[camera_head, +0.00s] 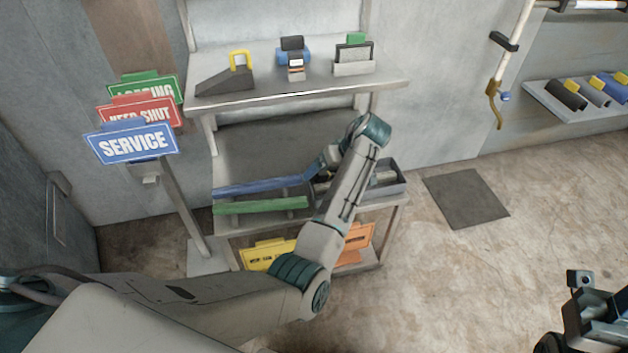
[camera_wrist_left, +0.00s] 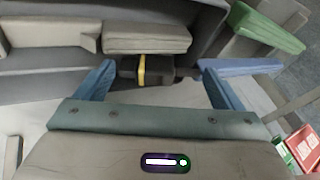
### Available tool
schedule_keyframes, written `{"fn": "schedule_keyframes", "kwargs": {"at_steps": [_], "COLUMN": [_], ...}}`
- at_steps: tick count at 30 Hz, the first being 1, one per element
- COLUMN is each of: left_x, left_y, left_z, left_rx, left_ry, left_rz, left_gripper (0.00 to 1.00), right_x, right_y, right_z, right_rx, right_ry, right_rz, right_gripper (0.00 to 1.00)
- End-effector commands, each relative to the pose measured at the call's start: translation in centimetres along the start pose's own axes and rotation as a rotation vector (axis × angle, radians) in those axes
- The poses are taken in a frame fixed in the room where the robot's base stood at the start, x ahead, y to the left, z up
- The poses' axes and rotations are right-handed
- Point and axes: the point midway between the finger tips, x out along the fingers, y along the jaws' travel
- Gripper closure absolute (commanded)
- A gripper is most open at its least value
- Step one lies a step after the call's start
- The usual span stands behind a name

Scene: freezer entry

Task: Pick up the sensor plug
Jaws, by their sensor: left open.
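In the left wrist view, a small dark plug-like piece with a yellow band (camera_wrist_left: 142,71), which looks like the sensor plug, lies between and beyond the fingertips. My left gripper (camera_wrist_left: 157,70) is open, with a blue finger on each side and nothing visibly held. In the head view the left gripper (camera_head: 321,164) is partly hidden by my forearm, over the lower shelf beside the grey tray (camera_head: 400,179). The plug cannot be made out there. Part of my right arm's end (camera_head: 596,318) shows at the lower right, with its fingers cut off.
Blue (camera_head: 260,186) and green (camera_head: 262,205) bars lie on the lower shelf, left of the gripper. The upper shelf (camera_head: 330,91) holds several devices. A sign stand with a blue SERVICE sign (camera_head: 132,144) is at left.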

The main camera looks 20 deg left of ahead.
Motion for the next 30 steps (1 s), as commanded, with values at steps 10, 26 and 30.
{"fn": "schedule_keyframes", "kwargs": {"at_steps": [10,26,30], "left_x": [0.1,-1.1,-3.6], "left_y": [0.2,-0.4,-1.5], "left_z": [0.2,-0.3,-1.4], "left_rx": [-0.001,-0.002,-0.003], "left_ry": [-0.001,0.0,0.001], "left_rz": [-0.001,0.0,0.0], "left_gripper": [0.11,0.43,0.43], "right_x": [-0.1,0.4,1.2], "right_y": [0.0,0.1,0.1], "right_z": [0.0,0.0,-0.1], "right_rx": [0.0,0.0,-0.001], "right_ry": [0.008,0.002,-0.005], "right_rz": [0.004,0.003,0.001], "right_gripper": [0.64,0.64,0.64]}}
